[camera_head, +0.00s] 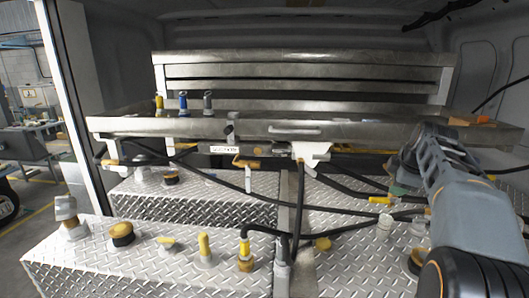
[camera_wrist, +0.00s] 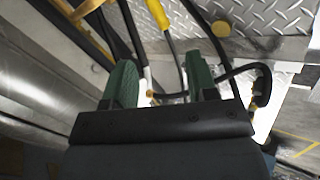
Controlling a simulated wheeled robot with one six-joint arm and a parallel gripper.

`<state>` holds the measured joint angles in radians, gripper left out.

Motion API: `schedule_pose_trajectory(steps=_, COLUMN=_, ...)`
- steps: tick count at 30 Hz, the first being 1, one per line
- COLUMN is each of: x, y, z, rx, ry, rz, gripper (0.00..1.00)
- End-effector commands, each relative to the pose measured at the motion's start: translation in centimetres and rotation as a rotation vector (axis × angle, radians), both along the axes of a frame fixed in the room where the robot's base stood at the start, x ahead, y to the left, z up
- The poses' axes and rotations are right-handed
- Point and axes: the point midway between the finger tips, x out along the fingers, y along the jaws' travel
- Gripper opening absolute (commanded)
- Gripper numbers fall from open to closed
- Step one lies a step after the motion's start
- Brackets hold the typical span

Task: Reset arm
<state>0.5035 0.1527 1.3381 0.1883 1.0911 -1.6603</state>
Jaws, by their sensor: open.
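My gripper (camera_wrist: 161,80) shows in the wrist view with its two green fingers apart and nothing held between them. Behind the fingers are black hoses and a yellow-and-white fitting (camera_wrist: 158,15). In the head view my arm (camera_head: 450,185) reaches in from the right edge, over the right part of the tank top. The gripper itself is mostly hidden behind the arm there, below the metal shelf's right part. I cannot tell whether the fingers touch any hose.
A metal shelf (camera_head: 370,130) spans the back, with yellow and blue fittings (camera_head: 183,103) on its left. Diamond-plate tanks (camera_head: 150,265) carry several caps. Black hoses (camera_head: 300,205) cross the middle, near my arm. A yellow-handled fitting (camera_head: 380,200) lies left of my arm.

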Motion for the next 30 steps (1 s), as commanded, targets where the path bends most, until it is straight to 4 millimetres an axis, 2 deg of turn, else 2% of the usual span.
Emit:
schedule_pose_trajectory(steps=1, x=-0.2, y=0.0, z=-1.7, rx=0.066, ry=0.019, rz=-0.094, gripper=0.52)
schedule_pose_trajectory(steps=4, x=-1.5, y=0.6, z=-4.5, rx=0.209, ry=0.046, rz=-0.329, gripper=0.52)
schedule_pose_trajectory(steps=8, x=-4.0, y=3.5, z=-7.5, rx=0.368, ry=0.082, rz=-0.614, gripper=0.52)
schedule_pose_trajectory(steps=11, x=-6.7, y=6.9, z=-9.4, rx=0.469, ry=0.108, rz=-0.816, gripper=0.52)
schedule_pose_trajectory(steps=16, x=-12.7, y=13.3, z=-12.6, rx=0.577, ry=0.148, rz=-1.084, gripper=0.52)
schedule_pose_trajectory(steps=20, x=-17.2, y=17.1, z=-14.4, rx=0.599, ry=0.172, rz=-1.159, gripper=0.52)
schedule_pose_trajectory(steps=24, x=-20.7, y=19.9, z=-15.3, rx=0.581, ry=0.195, rz=-1.098, gripper=0.52)
schedule_pose_trajectory(steps=27, x=-21.8, y=21.1, z=-15.0, rx=0.578, ry=0.193, rz=-1.046, gripper=0.52)
schedule_pose_trajectory(steps=30, x=-21.9, y=21.9, z=-14.0, rx=0.589, ry=0.174, rz=-1.004, gripper=0.52)
